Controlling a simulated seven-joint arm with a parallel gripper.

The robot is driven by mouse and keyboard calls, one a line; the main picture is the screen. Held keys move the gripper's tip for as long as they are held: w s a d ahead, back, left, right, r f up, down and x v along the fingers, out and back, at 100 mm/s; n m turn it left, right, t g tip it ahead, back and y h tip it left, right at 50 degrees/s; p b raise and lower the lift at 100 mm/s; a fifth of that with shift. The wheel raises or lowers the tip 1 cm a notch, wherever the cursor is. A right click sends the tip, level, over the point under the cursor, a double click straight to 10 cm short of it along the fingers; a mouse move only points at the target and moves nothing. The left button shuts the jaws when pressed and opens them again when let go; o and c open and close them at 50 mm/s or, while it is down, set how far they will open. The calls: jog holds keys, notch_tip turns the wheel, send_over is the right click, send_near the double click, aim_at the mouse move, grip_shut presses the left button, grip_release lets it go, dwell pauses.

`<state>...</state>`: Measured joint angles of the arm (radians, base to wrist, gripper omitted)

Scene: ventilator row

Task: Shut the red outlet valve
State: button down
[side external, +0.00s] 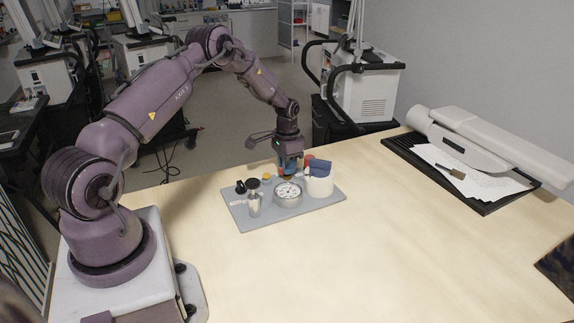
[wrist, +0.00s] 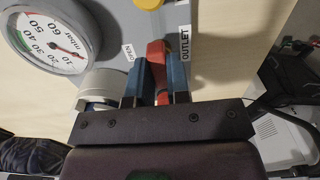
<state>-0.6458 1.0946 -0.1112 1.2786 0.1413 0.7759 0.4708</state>
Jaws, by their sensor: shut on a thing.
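The red outlet valve lever (wrist: 157,62) stands between my two blue fingers in the wrist view, beside the OUTLET label (wrist: 185,43) and near a small OPEN label (wrist: 129,53). My gripper (wrist: 161,78) is shut on the lever, with one finger on each side of it. In the side external view my gripper (side external: 290,168) reaches down at the far edge of the grey panel (side external: 247,221). A red shape (side external: 309,161) shows just right of it; whether this is the lever is unclear. The lever's lower part is hidden by the gripper body.
A round mbar pressure gauge (side external: 288,193) stands in front of my gripper. A yellow knob (side external: 266,176) and a dark-topped metal fitting (side external: 254,201) are left. The table's front is clear.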

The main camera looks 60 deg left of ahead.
dwell(0.6)
jog(key=c, duration=1.1)
grip_release()
jog(key=shift+r, duration=0.1)
notch_tip(320, 180, up, 13)
jog(key=shift+f, duration=0.1)
jog(key=s+d+r+t, duration=0.2)
jog(key=s+d+r, duration=0.4)
jog(key=d, duration=0.3)
jog(key=s+d+r+t, duration=0.1)
jog(key=s+d+r, duration=0.5)
jog(key=s+d, duration=0.3)
jog(key=s+d+r+t, duration=0.2)
jog(key=s+d+r, duration=0.4)
jog(key=s+d, duration=0.2)
jog(key=shift+d+r+t, duration=0.2)
jog(key=shift+d+t, duration=0.1)
jog(key=shift+d, duration=0.6)
